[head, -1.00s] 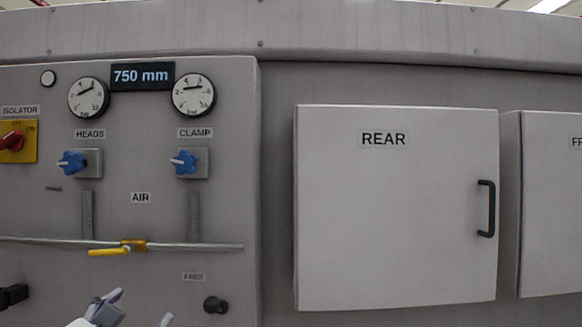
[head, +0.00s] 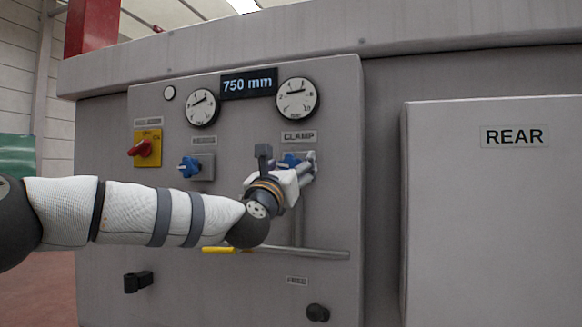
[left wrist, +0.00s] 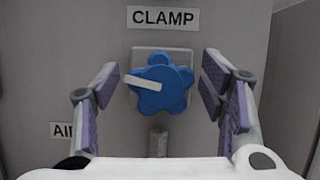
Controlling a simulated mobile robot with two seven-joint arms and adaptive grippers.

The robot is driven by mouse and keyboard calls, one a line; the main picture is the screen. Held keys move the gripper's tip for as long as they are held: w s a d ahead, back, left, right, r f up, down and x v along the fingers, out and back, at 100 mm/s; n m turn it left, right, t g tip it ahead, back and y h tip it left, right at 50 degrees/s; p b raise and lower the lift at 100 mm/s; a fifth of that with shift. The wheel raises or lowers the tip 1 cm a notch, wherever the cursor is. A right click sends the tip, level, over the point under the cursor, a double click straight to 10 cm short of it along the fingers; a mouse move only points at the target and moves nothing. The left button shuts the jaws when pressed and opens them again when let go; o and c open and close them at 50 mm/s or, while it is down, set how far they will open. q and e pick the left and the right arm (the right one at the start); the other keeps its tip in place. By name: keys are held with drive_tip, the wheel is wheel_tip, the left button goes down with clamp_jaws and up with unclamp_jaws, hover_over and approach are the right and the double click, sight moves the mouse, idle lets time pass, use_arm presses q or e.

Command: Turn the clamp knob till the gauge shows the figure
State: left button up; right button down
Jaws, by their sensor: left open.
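The blue clamp knob (left wrist: 165,84) with a white pointer sits on a grey plate under the CLAMP label, its pointer to the left. In the head view the clamp knob (head: 291,160) is partly hidden by my gripper. My left gripper (left wrist: 166,92) is open, with one finger on each side of the knob, apart from it. It also shows in the head view (head: 306,172). The clamp gauge (head: 297,98) is above; its needle points right, slightly up. The figures are too small to read surely. My right gripper is not in view.
The display (head: 249,83) reads 750 mm. The heads gauge (head: 202,108) and heads knob (head: 196,166) are to the left, with the red isolator switch (head: 144,147). A yellow lever (head: 219,249) and pipe run below. The REAR door (head: 490,210) is shut.

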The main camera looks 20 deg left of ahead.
use_arm(q)
drive_tip(key=c, duration=1.2)
